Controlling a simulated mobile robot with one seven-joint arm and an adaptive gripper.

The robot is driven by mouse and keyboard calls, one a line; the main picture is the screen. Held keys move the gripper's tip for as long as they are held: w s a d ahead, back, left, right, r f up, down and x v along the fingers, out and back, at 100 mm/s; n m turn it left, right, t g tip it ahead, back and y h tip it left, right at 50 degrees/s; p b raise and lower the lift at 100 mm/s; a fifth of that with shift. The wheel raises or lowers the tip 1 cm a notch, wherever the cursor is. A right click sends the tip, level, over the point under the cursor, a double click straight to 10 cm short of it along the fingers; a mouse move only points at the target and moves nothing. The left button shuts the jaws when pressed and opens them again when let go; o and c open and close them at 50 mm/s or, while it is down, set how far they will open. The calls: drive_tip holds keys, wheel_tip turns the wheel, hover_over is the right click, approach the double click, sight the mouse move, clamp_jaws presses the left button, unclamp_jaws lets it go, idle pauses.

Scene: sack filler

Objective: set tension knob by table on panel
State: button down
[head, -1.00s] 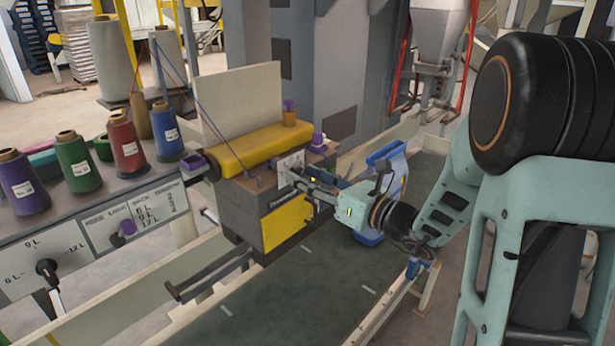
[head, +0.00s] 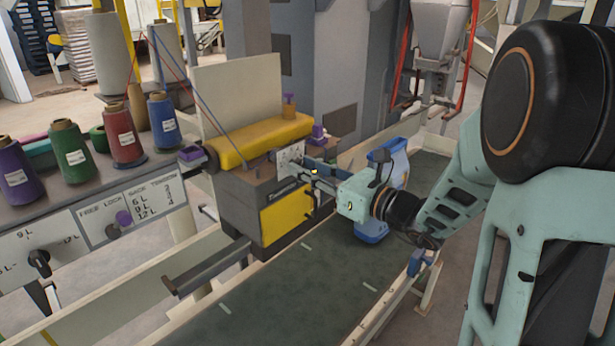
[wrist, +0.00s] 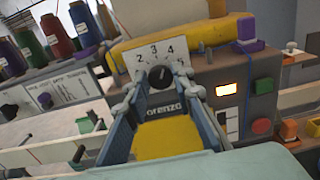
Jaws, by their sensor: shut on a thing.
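The tension knob (wrist: 160,76) is round and black with a pale pointer mark. It sits on a white dial plate (wrist: 148,53) numbered 2 to 5 in sight. The mark points up and slightly right, near 3 to 4; the exact reading is unclear. My gripper (wrist: 158,82) is shut on the knob, one finger at each side. In the head view my gripper (head: 312,178) reaches the dial plate (head: 290,155) from the right.
A black selector (head: 39,262) marked 6 L, 9 L and 12 L is at far left; its setting is unclear. Thread cones (head: 120,135) stand behind. A blue-and-white sack (head: 390,165) stands on the conveyor (head: 260,295).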

drive_tip(key=n+b, duration=0.5)
drive_tip(key=b, duration=0.3)
drive_tip(key=shift+f+n, duration=0.15)
drive_tip(key=shift+n, duration=0.15)
drive_tip(key=shift+b, duration=0.35)
drive_tip(key=c, duration=1.7)
unclamp_jaws()
drive_tip(key=shift+o, duration=0.2)
drive_tip(key=v, duration=1.2)
drive_tip(key=shift+r, duration=0.2)
